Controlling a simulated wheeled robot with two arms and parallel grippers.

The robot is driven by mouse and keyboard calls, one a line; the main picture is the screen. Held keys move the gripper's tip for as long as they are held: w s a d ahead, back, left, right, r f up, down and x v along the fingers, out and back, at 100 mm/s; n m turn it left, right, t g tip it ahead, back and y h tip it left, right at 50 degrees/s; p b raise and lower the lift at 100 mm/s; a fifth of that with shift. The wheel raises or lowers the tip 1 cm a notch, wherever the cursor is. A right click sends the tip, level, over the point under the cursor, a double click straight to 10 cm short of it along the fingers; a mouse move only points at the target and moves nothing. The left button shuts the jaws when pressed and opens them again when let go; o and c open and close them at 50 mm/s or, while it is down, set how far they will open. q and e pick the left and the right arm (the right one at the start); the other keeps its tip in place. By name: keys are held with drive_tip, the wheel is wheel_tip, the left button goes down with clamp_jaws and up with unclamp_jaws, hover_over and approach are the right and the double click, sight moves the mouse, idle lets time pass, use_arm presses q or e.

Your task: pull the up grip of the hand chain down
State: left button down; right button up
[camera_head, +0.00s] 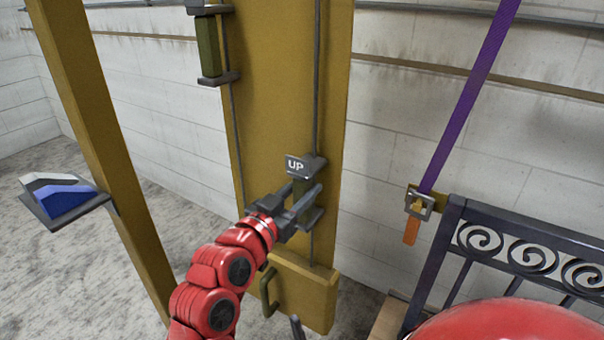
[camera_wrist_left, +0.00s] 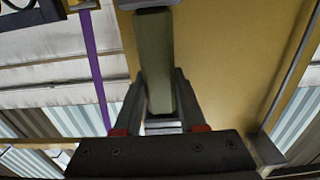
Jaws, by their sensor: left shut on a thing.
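The up grip (camera_head: 302,192) is a dark green bar between grey end plates, with a label reading UP on its top plate. It hangs on a thin dark chain line (camera_head: 317,80) in front of a yellow post (camera_head: 275,120). My left gripper (camera_head: 303,199) is shut on the up grip from the front left. In the left wrist view, the green bar of the grip (camera_wrist_left: 155,60) stands between the two fingers. A second green grip (camera_head: 208,47) hangs higher on the left line.
A yellow box with a handle (camera_head: 303,290) sits low on the post. A purple strap (camera_head: 470,90) with a buckle hangs at right above a dark scrollwork gate (camera_head: 520,250). A blue and grey object (camera_head: 62,195) lies on a shelf on the left yellow post (camera_head: 100,140).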

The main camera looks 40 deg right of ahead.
use_arm(q)
wheel_tip(320, 180, down, 14)
drive_tip(key=b, duration=0.6)
drive_tip(key=shift+d+r, duration=0.1)
drive_tip(key=shift+r, duration=0.1)
drive_tip(key=c, duration=0.6)
unclamp_jaws()
drive_tip(key=shift+r, duration=0.1)
drive_tip(key=shift+o, duration=0.6)
drive_tip(key=shift+r, duration=0.25)
